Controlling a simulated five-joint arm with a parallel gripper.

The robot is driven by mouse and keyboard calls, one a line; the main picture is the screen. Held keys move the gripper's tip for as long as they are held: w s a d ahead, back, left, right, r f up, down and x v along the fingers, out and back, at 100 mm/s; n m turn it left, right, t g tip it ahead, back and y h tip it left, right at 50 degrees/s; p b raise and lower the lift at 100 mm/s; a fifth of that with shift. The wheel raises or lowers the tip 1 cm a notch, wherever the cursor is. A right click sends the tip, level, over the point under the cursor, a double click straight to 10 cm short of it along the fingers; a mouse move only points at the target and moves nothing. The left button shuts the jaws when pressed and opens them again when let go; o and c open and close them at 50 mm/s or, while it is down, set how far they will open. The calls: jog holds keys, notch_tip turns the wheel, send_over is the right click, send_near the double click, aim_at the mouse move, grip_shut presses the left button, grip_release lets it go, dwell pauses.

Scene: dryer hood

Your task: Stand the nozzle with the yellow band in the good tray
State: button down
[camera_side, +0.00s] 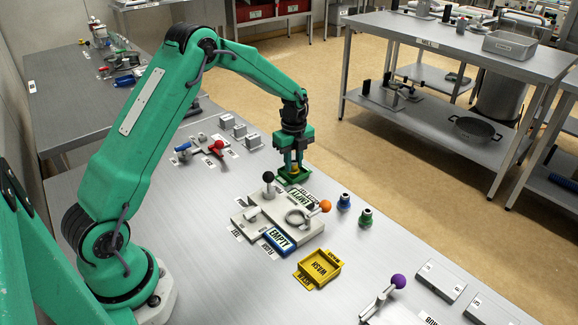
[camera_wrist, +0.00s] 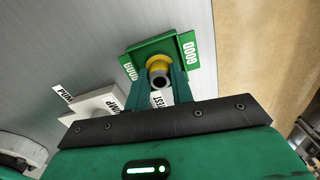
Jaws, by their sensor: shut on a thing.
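The nozzle with the yellow band (camera_wrist: 158,70) is between my gripper's fingers in the wrist view, with its dark open end toward the camera. My gripper (camera_side: 295,168) is shut on it. The green good tray (camera_wrist: 183,46), lettered GOOD, lies directly under the nozzle. In the side view the good tray (camera_side: 293,180) is at the table's far edge, below my fingertips. The nozzle looks upright over the tray. I cannot tell whether its base touches the tray floor.
A grey fixture with a black-knobbed lever (camera_side: 268,178) and an orange-knobbed lever (camera_side: 325,206) stands close to the good tray. A blue nozzle (camera_side: 344,202) and a green nozzle (camera_side: 366,217) stand to the right. A yellow WASH tray (camera_side: 319,269) lies nearer the front.

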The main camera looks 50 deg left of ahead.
aim_at(293, 162)
jog(key=shift+f, duration=0.15)
jog(key=c, duration=1.2)
grip_release()
notch_tip(293, 162, up, 12)
jog(key=shift+r, duration=0.2)
